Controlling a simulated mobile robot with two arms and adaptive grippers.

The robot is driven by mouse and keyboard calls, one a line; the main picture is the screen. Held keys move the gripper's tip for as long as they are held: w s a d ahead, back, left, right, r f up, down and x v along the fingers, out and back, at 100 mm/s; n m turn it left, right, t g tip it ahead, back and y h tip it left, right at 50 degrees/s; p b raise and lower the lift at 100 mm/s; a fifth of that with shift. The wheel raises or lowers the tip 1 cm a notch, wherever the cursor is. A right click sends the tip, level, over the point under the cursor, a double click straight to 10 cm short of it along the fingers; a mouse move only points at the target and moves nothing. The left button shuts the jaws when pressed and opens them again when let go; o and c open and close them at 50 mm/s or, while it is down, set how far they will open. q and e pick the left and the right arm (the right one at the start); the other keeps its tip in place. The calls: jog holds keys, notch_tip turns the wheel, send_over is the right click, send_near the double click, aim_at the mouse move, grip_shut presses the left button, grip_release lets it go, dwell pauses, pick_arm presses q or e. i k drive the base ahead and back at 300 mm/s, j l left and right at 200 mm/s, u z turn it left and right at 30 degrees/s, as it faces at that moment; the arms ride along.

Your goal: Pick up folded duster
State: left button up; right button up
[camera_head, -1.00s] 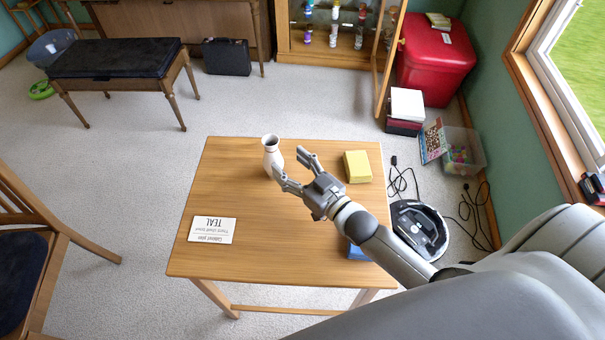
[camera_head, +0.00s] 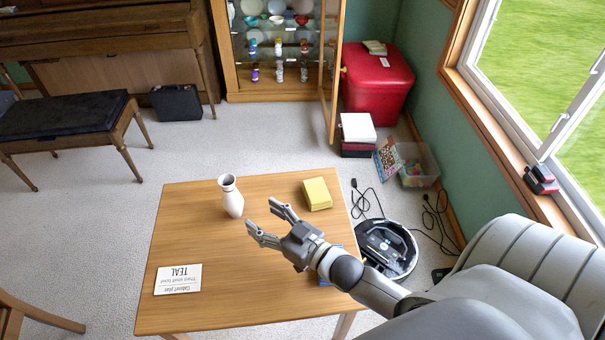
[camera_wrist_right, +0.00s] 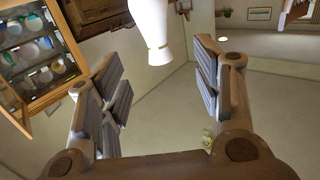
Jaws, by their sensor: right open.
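A yellow folded cloth (camera_head: 317,194), which looks like the folded duster, lies flat near the far right corner of the wooden table (camera_head: 215,308). My right gripper (camera_head: 261,213) is open and empty over the table, its fingers pointing left toward a white vase (camera_head: 232,198). The yellow cloth is behind and to the right of the fingers, apart from them. In the right wrist view the two open fingers (camera_wrist_right: 157,62) frame the white vase (camera_wrist_right: 153,30) beyond them; I cannot make out the cloth there. My left gripper is not in view.
The vase stands upright at the table's far edge. A printed card (camera_head: 178,279) lies at left. A blue item (camera_head: 325,281) is mostly hidden by my right arm. A round robot vacuum (camera_head: 388,248) and cables lie on the floor at right. The table's middle is clear.

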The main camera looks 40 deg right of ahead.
aim_at(318, 198)
jog(key=k+j+z, duration=0.1)
jog(key=z, duration=0.4)
jog(key=i+z, duration=0.2)
jog(key=z, duration=0.5)
